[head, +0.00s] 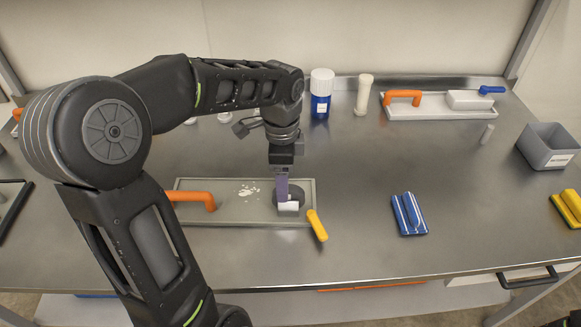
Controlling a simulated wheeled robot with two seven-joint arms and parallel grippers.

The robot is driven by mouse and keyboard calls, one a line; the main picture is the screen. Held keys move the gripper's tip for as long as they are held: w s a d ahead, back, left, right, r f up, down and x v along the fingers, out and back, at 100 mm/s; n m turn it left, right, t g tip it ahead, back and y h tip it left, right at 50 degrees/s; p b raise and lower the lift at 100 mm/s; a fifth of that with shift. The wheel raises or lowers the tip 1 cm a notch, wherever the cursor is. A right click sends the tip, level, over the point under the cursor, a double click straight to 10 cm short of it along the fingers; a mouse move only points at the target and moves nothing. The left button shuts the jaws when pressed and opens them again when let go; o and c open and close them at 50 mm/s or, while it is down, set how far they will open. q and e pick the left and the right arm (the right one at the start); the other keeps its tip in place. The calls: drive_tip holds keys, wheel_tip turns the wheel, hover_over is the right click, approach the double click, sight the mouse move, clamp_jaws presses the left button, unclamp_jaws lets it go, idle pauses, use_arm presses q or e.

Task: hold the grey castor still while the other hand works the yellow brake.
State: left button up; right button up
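The grey castor (298,194) stands on a grey-green tray (230,217) at the middle of the table, with a white block-like part at its front. The yellow brake (317,226) is a lever that slants from the castor's right side over the tray's front edge. My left gripper (282,190) points down at the castor, and its purple finger overlaps the castor's left part. The fingers line up in this view, so the gap between them and any contact are hidden.
An orange handle (192,197) stands at the tray's left. A blue-and-white item (408,213) lies to the right, a grey bin (548,146) at the far right. A blue-labelled bottle (321,94) and a white tray (430,111) are behind.

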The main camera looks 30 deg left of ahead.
use_arm(q)
drive_tip(key=shift+s, duration=0.15)
drive_tip(key=shift+f, duration=3.9)
clamp_jaws()
